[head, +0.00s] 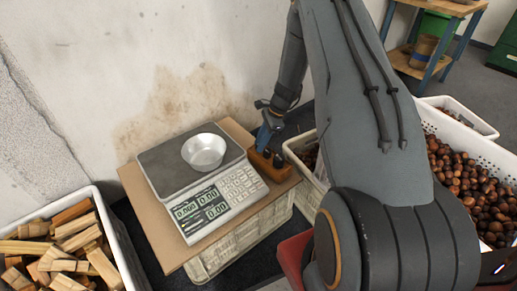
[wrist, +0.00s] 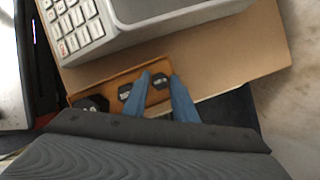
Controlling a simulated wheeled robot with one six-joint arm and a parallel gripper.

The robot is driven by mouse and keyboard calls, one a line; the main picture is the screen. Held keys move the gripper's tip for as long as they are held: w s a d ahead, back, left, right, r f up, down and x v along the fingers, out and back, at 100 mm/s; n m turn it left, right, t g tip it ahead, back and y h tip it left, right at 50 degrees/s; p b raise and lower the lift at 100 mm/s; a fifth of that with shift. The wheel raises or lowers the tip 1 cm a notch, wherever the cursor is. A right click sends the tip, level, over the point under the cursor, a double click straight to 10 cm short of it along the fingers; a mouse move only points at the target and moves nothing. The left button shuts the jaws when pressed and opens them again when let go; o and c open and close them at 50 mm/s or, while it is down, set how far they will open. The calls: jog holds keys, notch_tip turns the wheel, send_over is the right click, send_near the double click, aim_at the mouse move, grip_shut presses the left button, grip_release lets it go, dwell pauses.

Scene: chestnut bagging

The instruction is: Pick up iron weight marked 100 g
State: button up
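Dark iron weights sit in a brown wooden holder (head: 284,174) at the right edge of the board beside the scale. In the head view my gripper (head: 264,136) is above the holder.
A digital scale (head: 222,196) with a metal bowl (head: 204,151) stands left of the holder on a brown board (head: 150,225). A crate of wood pieces (head: 98,200) is at lower left. A white crate of chestnuts (head: 436,117) is at right. The wall is close behind.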

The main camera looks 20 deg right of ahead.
grip_shut()
jog(key=shift+r, duration=0.1)
